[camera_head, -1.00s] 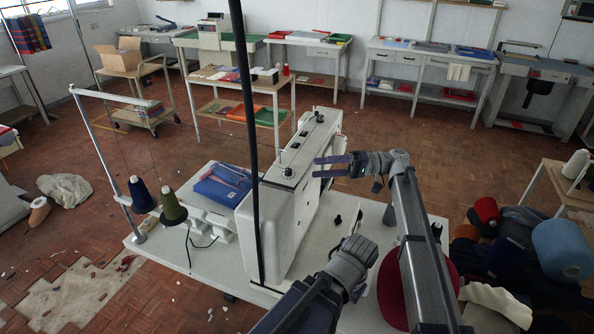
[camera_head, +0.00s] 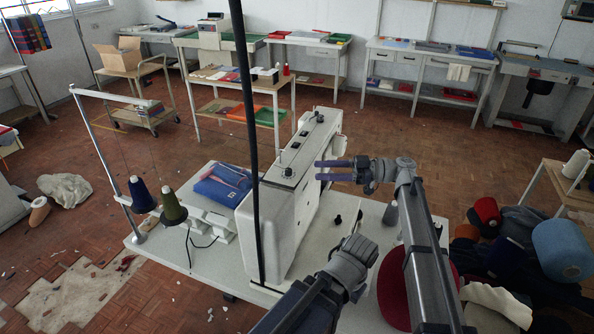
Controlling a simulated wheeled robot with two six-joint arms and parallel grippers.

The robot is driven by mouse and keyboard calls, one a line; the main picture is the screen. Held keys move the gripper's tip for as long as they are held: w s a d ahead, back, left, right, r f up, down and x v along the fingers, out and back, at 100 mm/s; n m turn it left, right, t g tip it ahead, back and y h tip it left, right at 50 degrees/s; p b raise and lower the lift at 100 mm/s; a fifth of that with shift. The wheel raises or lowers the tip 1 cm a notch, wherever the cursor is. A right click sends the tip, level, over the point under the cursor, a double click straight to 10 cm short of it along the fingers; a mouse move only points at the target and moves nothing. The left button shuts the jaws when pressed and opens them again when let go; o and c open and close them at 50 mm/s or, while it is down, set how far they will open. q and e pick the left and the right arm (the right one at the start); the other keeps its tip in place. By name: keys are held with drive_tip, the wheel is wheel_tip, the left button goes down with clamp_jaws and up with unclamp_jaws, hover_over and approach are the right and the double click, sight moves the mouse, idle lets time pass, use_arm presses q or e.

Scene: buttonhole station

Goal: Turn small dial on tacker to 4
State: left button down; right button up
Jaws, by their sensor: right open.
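The tacker is a white machine (camera_head: 268,236) standing on a pale table. On its top, a small dark round dial (camera_head: 287,172) shows near the front end; its markings are too small to read. My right gripper (camera_head: 319,170) is open and empty, its two dark fingers pointing left toward the machine's top. The fingertips are to the right of the dial and apart from it in the picture. My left gripper (camera_head: 352,262) is low at the machine's right side; its fingers are not clearly visible.
A black pole (camera_head: 246,100) crosses the view in front of the machine. A red round seat (camera_head: 392,290) is at the lower right.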

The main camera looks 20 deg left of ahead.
sight(292, 170)
drive_tip(key=shift+x, duration=3.95)
clamp_jaws()
